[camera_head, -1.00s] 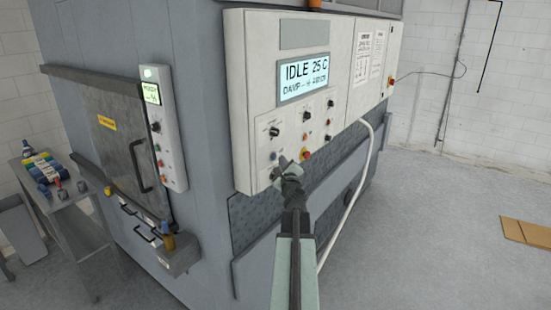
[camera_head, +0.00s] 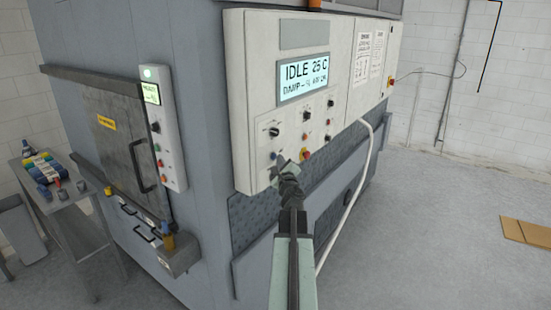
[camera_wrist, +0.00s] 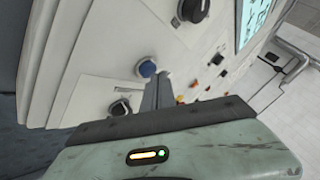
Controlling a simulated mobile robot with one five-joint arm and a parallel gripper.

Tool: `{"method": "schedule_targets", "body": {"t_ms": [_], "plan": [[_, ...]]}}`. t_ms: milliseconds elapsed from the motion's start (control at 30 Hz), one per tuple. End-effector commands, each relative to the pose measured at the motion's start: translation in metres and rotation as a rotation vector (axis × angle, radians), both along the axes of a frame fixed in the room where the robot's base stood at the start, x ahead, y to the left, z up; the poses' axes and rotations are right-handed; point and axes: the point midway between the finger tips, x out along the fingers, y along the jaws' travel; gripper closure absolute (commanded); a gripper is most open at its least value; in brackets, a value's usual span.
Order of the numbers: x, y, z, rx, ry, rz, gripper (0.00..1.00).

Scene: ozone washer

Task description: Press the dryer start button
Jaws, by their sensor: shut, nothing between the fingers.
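The dryer control panel (camera_head: 250,90) is a pale box on the big grey machine, with a lit display (camera_head: 303,77) reading "IDLE 25 C". Below it are black knobs, including one at the left (camera_head: 274,131), and coloured buttons. My gripper (camera_head: 279,163) is shut and empty in front of the panel's lower left. A black knob (camera_wrist: 120,107) sits to the lower left of the blue button. Button labels are too small to read.
A second, narrow panel (camera_head: 165,130) is beside the door at left. A white hose (camera_head: 357,185) hangs below the control panel. The floor at right is mostly clear.

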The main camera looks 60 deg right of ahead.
Motion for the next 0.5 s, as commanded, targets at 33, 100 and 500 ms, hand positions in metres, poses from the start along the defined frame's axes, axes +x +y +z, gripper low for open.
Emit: {"method": "schedule_targets", "body": {"t_ms": [33,100,500], "plan": [[0.0009,-0.0001,0.0,0.0,0.0,0.0,1.0],[0.0016,-0.0001,0.0,0.0,0.0,0.0,1.0],[0.0068,0.0,0.0,0.0,0.0,0.0,1.0]]}}
